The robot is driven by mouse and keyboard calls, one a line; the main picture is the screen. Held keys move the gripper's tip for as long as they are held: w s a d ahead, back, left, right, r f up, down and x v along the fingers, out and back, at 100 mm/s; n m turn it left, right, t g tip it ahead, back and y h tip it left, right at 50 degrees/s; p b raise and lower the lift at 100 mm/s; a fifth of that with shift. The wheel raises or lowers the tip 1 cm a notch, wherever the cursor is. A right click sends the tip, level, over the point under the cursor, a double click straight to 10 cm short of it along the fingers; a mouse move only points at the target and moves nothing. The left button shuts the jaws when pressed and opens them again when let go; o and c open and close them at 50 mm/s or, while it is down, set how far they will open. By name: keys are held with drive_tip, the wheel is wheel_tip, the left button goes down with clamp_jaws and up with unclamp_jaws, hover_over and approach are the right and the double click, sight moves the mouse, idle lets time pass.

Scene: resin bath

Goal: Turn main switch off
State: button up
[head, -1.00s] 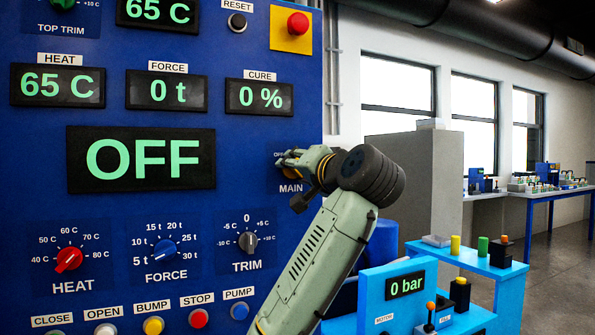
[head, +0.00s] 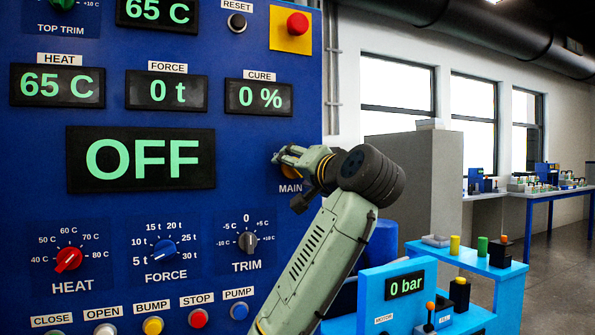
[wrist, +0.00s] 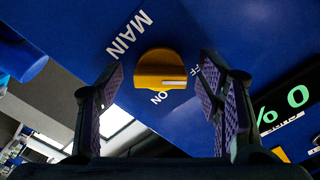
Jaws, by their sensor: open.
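The main switch is an orange-yellow knob (wrist: 160,70) on the blue panel, with the MAIN label (wrist: 130,33) beside it in the wrist view. A white line on the knob points right in that view, towards the gap between ON and the partly hidden OFF label. My gripper (wrist: 165,85) is open, its purple-padded fingers on either side of the knob with visible gaps. In the head view my gripper (head: 283,156) is at the panel above the MAIN label and hides most of the knob (head: 289,172).
The panel (head: 235,205) holds a large display reading OFF (head: 141,159), several dials and buttons, and a red button on yellow (head: 297,24). A light blue stand with a 0 bar display (head: 405,285) is right of my arm. Open floor lies farther right.

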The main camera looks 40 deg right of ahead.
drive_tip(key=v, duration=1.2)
idle(0.4)
